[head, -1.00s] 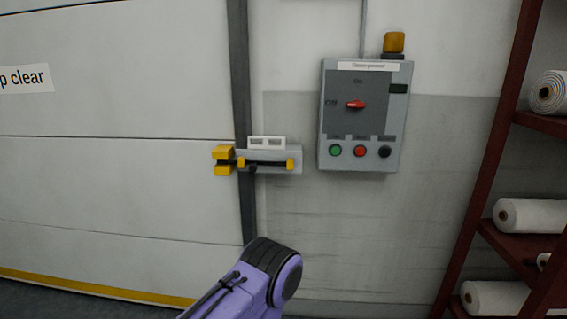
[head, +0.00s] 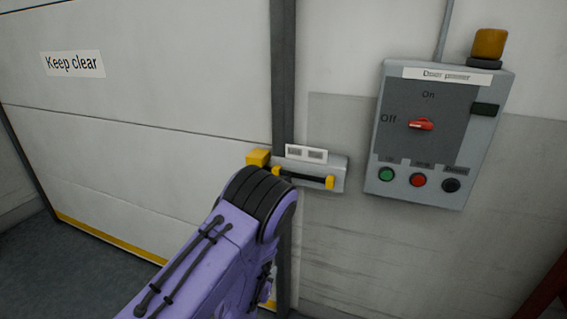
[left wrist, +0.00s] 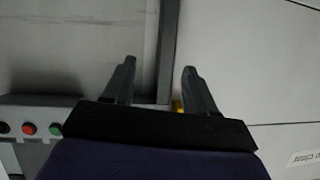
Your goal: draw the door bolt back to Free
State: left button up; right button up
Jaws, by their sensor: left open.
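The door bolt (head: 304,178) is a dark bar with yellow ends on a grey plate. It lies beside the door's dark edge post in the head view. A yellow keeper (head: 258,158) sits at its left on the door side, partly hidden by my purple left arm. A small white label plate with two windows (head: 306,153) is above the bolt; its text is unreadable. In the left wrist view my left gripper (left wrist: 157,66) is open and empty, its fingers spread. A yellow bit (left wrist: 178,106) shows beside the right finger, mostly hidden. My right gripper is out of view.
A grey door power box (head: 375,150) is right of the bolt, its red switch (head: 421,124) at Off, with green, red and black buttons and an amber lamp (head: 489,44) on top. The white door (head: 130,110) bears a "Keep clear" sign (head: 73,64).

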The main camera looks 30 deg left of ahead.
aim_at(287, 178)
pick_arm(q)
jog(key=w+a+r+m+t+p, duration=0.15)
jog(key=w+r, duration=0.25)
jog(key=r, duration=0.5)
jog(key=w+a+r+m+t+p, duration=0.1)
jog(key=w+r+t, duration=0.3)
jog(key=r, duration=0.5)
jog(key=shift+g, duration=0.35)
jog(key=p+x, duration=0.1)
jog(key=x, duration=0.2)
jog(key=p+x, duration=0.1)
jog(key=x, duration=0.3)
jog(key=p+x, duration=0.1)
jog(key=x, duration=0.3)
jog(key=shift+w+d+r, duration=0.1)
jog(key=shift+d+r, duration=0.2)
jog(key=shift+w, duration=0.3)
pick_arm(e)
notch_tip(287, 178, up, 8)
pick_arm(q)
grip_shut()
